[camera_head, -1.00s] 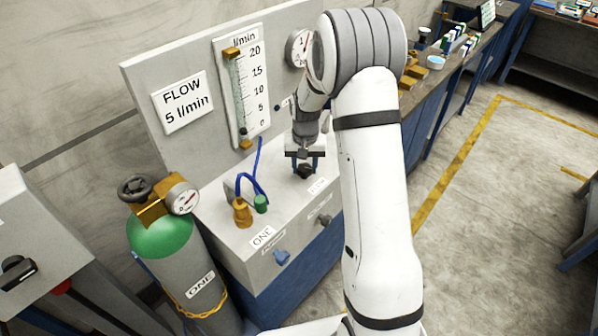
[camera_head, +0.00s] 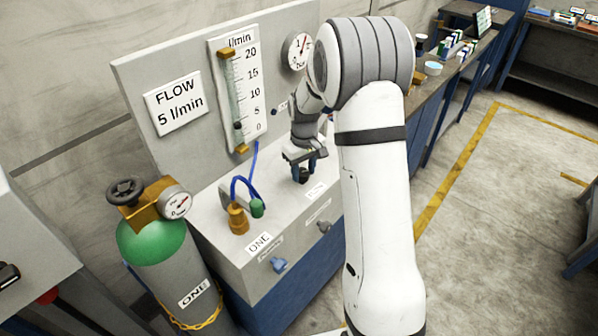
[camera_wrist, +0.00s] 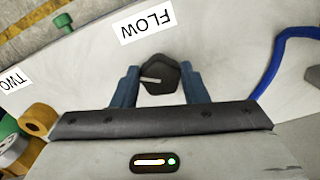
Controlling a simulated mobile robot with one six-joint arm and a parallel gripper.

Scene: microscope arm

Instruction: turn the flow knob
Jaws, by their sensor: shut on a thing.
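The flow knob (camera_wrist: 160,76) is black and faceted, with a pale pointer line that points left in the wrist view. My gripper (camera_wrist: 160,84) has its two blue fingers on either side of it, shut on the knob. In the head view my gripper (camera_head: 303,172) reaches down to the top of the grey console, and the knob is mostly hidden there. The FLOW label (camera_wrist: 146,25) lies beside the knob. The flow tube (camera_head: 234,92) stands on the back panel with its dark float low, near the 0 end. A sign (camera_head: 178,103) reads FLOW 5 l/min.
A green-topped gas cylinder (camera_head: 160,240) marked ONE stands left of the console (camera_head: 245,265). Blue hoses (camera_head: 240,182) rise near its brass and green fittings. A round gauge (camera_head: 298,50) sits on the panel. Open floor lies to the right.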

